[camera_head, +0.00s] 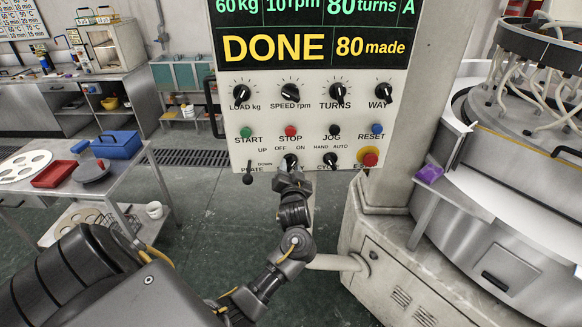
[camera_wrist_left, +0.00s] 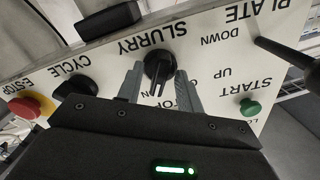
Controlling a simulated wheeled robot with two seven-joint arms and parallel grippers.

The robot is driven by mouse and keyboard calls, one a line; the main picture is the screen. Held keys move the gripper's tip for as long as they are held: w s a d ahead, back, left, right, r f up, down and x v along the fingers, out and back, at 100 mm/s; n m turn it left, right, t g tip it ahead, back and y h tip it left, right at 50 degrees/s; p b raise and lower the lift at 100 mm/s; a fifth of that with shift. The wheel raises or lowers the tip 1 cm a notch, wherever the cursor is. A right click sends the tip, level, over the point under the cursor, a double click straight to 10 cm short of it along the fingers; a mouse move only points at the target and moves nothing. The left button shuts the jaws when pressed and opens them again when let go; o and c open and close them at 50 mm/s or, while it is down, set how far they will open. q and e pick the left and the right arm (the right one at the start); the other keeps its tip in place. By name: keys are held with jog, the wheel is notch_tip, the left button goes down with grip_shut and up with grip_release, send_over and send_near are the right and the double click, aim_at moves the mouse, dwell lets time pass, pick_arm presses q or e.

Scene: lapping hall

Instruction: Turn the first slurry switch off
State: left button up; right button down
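The slurry switch (camera_head: 291,160) is a black knob low on the white control panel (camera_head: 262,110), under the OFF and ON labels, partly hidden by my gripper. In the left wrist view the slurry switch (camera_wrist_left: 158,64) appears upside down below the word SLURRY. Its pointer is directed down in that picture, seemingly nearer the ON label. My left gripper (camera_head: 293,176) is in front of the switch. In the left wrist view my left gripper (camera_wrist_left: 160,78) is open, with one finger on each side of the knob; contact cannot be told. My right gripper is not in view.
The cycle knob (camera_head: 330,160) and red E-stop (camera_head: 369,158) are right of the slurry switch. The plate lever (camera_head: 248,178) is left. The green start button (camera_head: 246,132) and red stop button (camera_head: 291,131) are above. The display reads DONE, 80 made.

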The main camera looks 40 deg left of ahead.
pick_arm(q)
jog(key=shift+c, duration=0.8)
grip_shut()
